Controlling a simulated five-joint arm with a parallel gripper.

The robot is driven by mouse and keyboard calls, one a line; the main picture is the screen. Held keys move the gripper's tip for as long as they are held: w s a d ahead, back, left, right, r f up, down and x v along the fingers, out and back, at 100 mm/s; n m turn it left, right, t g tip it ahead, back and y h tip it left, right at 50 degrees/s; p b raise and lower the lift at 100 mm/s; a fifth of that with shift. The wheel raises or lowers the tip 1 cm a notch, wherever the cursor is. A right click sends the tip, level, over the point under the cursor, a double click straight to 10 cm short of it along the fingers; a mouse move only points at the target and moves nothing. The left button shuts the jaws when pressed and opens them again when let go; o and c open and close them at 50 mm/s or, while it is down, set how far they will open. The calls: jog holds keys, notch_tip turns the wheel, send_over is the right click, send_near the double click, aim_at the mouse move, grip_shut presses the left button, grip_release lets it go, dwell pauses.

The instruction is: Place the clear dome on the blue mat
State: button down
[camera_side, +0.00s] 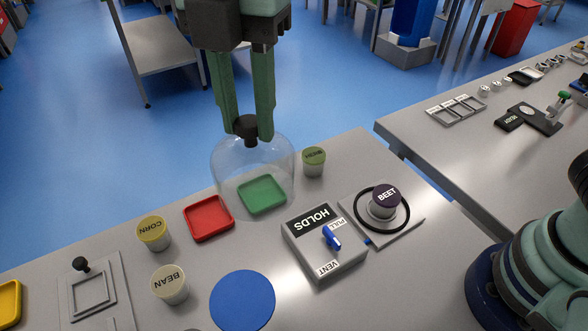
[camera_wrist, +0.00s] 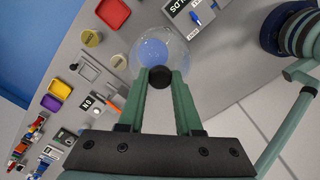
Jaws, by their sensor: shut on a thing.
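The clear dome (camera_side: 228,165) is a glass bell with a black knob on top. My gripper (camera_side: 246,132) is shut on that knob and holds the dome upright. In the wrist view, the dome (camera_wrist: 138,45) hangs beyond the fingertips of my gripper (camera_wrist: 160,80). The blue mat (camera_side: 242,300) is a flat round disc at the table's front, bare in the side view. In the wrist view, the blue mat (camera_wrist: 153,50) shows through the dome. In the side view, a green tray (camera_side: 262,195) shows through it instead, so the dome is raised off the table.
A red tray (camera_side: 208,218), a CORN cup (camera_side: 153,233) and a BEAN cup (camera_side: 170,285) stand left of the mat. A HOLDS box (camera_side: 325,242) with a blue lever is to its right. A BEET cup (camera_side: 384,202) stands on a ringed plate. A green-lidded cup (camera_side: 313,161) stands behind.

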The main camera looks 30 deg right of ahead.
jog(key=s+a+f, duration=0.2)
jog(key=s+a, duration=0.1)
jog(key=a, duration=0.3)
notch_tip(320, 180, down, 19)
jog(key=shift+a+n, duration=0.25)
jog(key=shift+n, duration=0.15)
jog(key=shift+f, duration=0.2)
jog(key=c, duration=0.6)
grip_release()
